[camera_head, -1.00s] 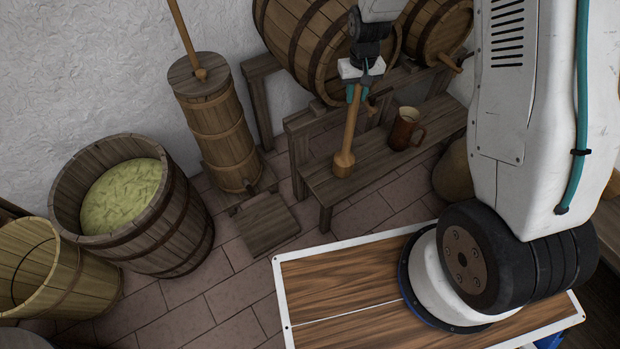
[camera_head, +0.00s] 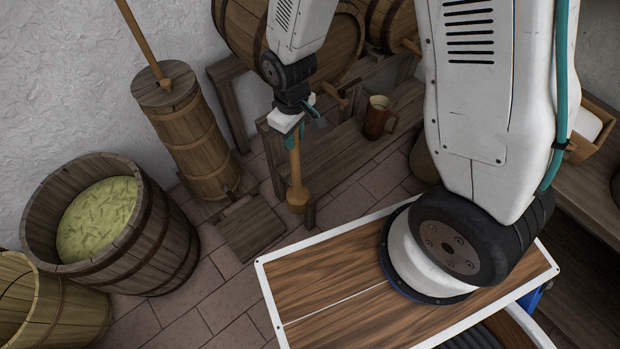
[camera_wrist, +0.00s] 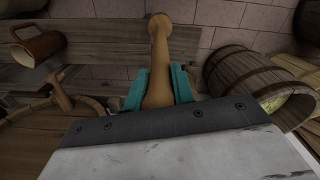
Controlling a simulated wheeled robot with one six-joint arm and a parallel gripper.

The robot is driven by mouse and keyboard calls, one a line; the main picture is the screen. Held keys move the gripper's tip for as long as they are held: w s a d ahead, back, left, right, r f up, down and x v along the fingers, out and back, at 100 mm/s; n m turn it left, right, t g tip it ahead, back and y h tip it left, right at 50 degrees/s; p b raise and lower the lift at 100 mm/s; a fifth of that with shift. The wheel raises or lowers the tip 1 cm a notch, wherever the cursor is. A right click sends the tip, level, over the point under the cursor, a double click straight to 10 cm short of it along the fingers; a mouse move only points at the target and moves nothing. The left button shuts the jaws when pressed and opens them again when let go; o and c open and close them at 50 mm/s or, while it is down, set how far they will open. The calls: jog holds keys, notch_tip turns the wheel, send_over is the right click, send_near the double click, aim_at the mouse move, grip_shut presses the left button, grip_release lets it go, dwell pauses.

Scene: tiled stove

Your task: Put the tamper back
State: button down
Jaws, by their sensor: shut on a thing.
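The tamper (camera_head: 297,196) is a wooden tool with a slim handle and a thicker, rounded lower end. My gripper (camera_head: 300,128) is shut on its handle and holds it upright, heavy end down. The tamper hangs in front of the left end of the low wooden bench (camera_head: 340,145). In the wrist view the tamper (camera_wrist: 159,45) stands between my teal fingers (camera_wrist: 158,88), its thick end pointing away. The top of the handle is hidden by the gripper.
A tub of shredded green stuff (camera_head: 165,235) and a lighter wooden bucket (camera_head: 75,315) stand at left. A tall churn (camera_head: 190,135) with a stick stands behind a low wooden step (camera_head: 252,228). A mug (camera_head: 377,118) sits on the bench; barrels (camera_head: 330,50) are behind.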

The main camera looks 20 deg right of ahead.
jog(key=w+d+f, duration=0.5)
jog(key=w+d, duration=0.4)
jog(key=w, duration=0.2)
jog(key=shift+w, duration=0.4)
dwell(0.4)
jog(key=shift+f, duration=0.15)
jog(key=c, duration=1.2)
grip_release()
jog(key=shift+o, duration=0.2)
